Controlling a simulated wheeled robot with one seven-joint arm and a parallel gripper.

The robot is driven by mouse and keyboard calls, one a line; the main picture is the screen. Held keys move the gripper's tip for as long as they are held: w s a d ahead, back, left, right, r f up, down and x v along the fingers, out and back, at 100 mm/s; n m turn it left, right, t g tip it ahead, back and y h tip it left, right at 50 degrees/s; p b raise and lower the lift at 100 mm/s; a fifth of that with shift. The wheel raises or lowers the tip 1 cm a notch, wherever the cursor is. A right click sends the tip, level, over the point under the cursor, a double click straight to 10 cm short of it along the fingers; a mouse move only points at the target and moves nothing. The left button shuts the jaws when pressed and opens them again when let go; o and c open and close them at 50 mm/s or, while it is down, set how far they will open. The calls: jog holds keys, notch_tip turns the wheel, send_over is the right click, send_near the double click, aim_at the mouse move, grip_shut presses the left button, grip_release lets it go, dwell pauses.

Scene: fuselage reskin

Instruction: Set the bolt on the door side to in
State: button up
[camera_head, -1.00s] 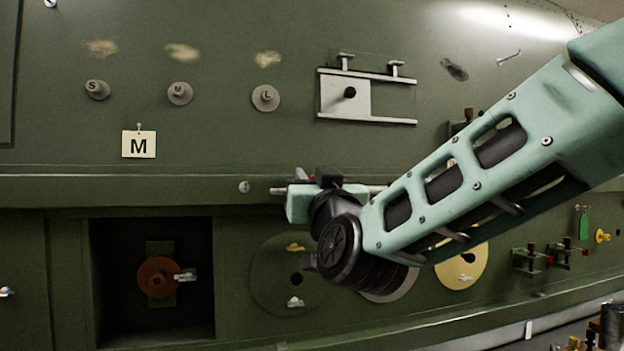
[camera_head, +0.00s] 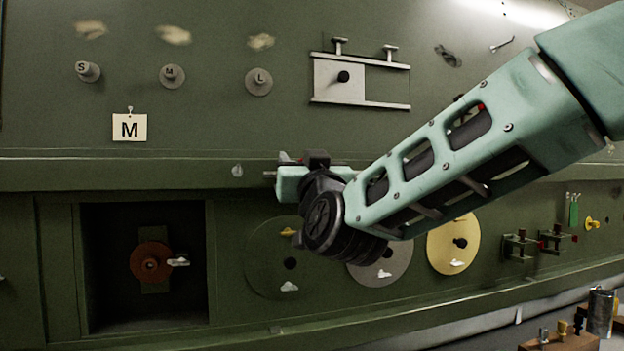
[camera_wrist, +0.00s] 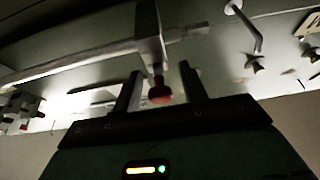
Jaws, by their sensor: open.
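In the wrist view, a red-tipped knob (camera_wrist: 160,96) hangs on a short stem below a pale block (camera_wrist: 149,35). A long pale bar (camera_wrist: 75,67) runs to the left of this block. My gripper (camera_wrist: 159,88) is open, with one dark finger on each side of the knob; I cannot tell whether either touches it. In the head view, my wrist covers most of this spot on the ledge. Only a rod end (camera_head: 269,173) and a bit of red show beside it, and the fingertips are hidden. Whether this bolt is in or out is not clear.
Below the ledge are a recess with a red-brown disc (camera_head: 151,263) and a yellow disc (camera_head: 453,244). Red-topped brackets (camera_head: 521,245) stand to the right. An M tag (camera_head: 129,127) and a sliding plate frame (camera_head: 361,80) are above. A wooden block (camera_head: 560,342) sits at lower right.

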jog(key=b+v, duration=0.5)
jog(key=v, duration=1.2)
jog(key=shift+b, duration=0.4)
jog(key=s+a+f+n+g+y, duration=0.1)
jog(key=s+f+n+g, duration=0.15)
jog(key=f+g, duration=0.7)
jog(key=s+a+f+n+g, duration=0.2)
jog(key=s+f+g, duration=0.15)
jog(key=f, duration=1.05)
jog(key=s+d+f+g+h, duration=0.6)
jog(key=s+d+f+g, duration=0.2)
jog(key=s+d+f, duration=0.4)
jog(key=shift+s+d+f+g+h, duration=0.2)
jog(key=shift+s+d+g+h, duration=0.1)
jog(key=shift+s+d, duration=0.4)
